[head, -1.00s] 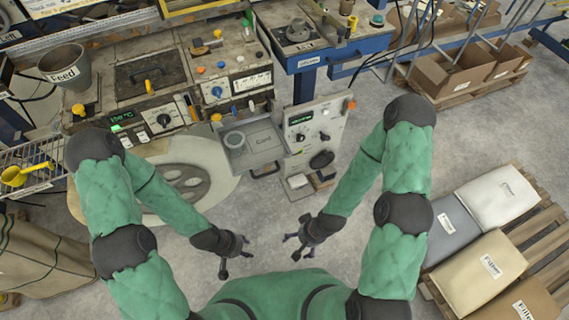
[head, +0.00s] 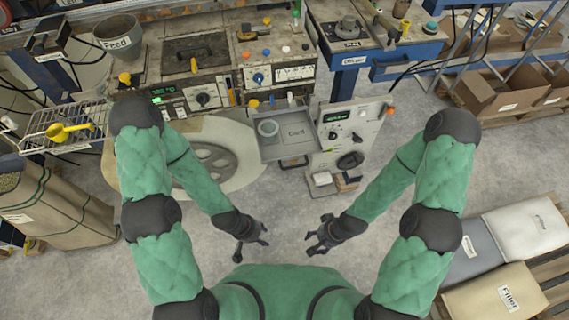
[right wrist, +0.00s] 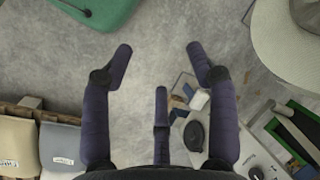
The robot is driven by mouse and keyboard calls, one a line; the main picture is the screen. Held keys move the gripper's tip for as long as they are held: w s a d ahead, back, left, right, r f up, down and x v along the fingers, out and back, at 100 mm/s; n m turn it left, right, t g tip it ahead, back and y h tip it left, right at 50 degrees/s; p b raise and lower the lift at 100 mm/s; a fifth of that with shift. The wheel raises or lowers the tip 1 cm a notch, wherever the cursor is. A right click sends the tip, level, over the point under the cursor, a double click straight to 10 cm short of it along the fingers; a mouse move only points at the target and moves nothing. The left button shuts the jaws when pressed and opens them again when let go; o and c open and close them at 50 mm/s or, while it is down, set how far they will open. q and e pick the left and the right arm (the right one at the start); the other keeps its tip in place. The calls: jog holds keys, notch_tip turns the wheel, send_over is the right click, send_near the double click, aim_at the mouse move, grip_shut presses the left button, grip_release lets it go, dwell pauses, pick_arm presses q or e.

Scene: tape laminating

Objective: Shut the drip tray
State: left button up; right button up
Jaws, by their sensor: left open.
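A grey tray (head: 287,148) with a raised rim stands out from the front of the machine in the head view. I take it for the drip tray. My left gripper (head: 254,244) is open and empty, below and left of the tray. My right gripper (head: 316,240) is open and empty, below and right of it. It also shows in the right wrist view (right wrist: 157,62), fingers spread over bare floor. Neither gripper touches the tray.
A control panel (head: 345,135) with knobs stands right of the tray, a small pale box (head: 321,179) low at its foot. A round plate (head: 240,165) lies left. Filler bags (head: 497,292) are at lower right, a wire rack (head: 45,122) at left. Floor before the tray is clear.

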jog(key=s+m+g, duration=0.2)
jog(key=s+m, duration=0.2)
jog(key=shift+d, duration=0.1)
grip_shut()
jog(key=a+r+m+y+p, duration=0.2)
jog(key=a+r+m+y, duration=0.85)
jog(key=m, duration=1.05)
jog(key=w+d+r+m+t+y, duration=0.1)
jog(key=w+r+m+t, duration=0.1)
jog(key=w+m+t, duration=0.45)
jog(key=w+d+r+m+t, duration=0.1)
jog(key=w+r+m+t, duration=0.2)
jog(key=w+m+t, duration=0.35)
jog(key=w+a+m+g+b, duration=0.1)
jog(key=w+a+g+b, duration=0.1)
jog(key=w+a, duration=0.7)
jog(key=shift+a+f+b, duration=0.15)
jog(key=shift+f+b, duration=0.05)
jog(key=shift+b, duration=0.4)
